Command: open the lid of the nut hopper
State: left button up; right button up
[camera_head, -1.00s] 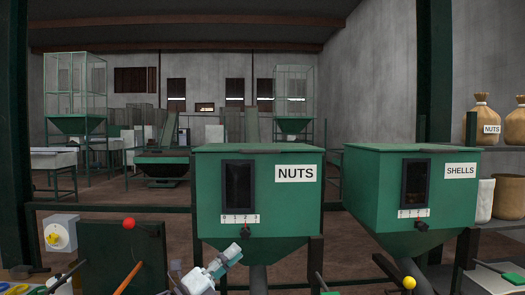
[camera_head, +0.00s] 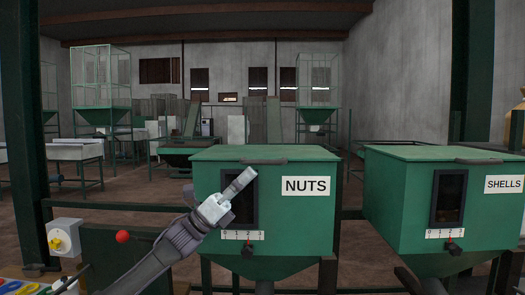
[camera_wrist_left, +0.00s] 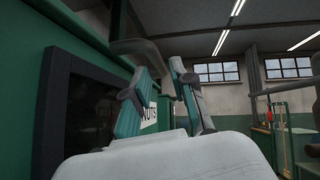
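The green nut hopper (camera_head: 290,230) has a white "NUTS" label, a dark window and a green lid (camera_head: 265,152), which lies closed. A dark handle (camera_head: 264,161) runs along the lid's front edge; it also shows in the left wrist view (camera_wrist_left: 133,46), just beyond the fingertips. My left gripper (camera_head: 248,174) is in front of the window, a little below and left of the handle, partly covering the window. Contact with the handle cannot be told. My right gripper is not in view.
The green shells hopper (camera_head: 405,215) stands to the right, with a gap between the two. A red knob (camera_head: 122,237) and a grey box with a yellow switch (camera_head: 64,237) are at the lower left. A green post (camera_head: 472,70) rises behind at the right.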

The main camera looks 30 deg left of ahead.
aim_at(262, 163)
pick_arm(q)
jog(key=p+x, duration=0.2)
jog(key=x, duration=0.3)
jog(key=shift+w, duration=0.15)
jog(key=shift+d, duration=0.1)
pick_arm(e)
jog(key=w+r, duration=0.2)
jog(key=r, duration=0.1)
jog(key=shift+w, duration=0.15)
pick_arm(q)
jog(key=shift+w, duration=0.1)
jog(key=c, duration=0.5)
grip_shut()
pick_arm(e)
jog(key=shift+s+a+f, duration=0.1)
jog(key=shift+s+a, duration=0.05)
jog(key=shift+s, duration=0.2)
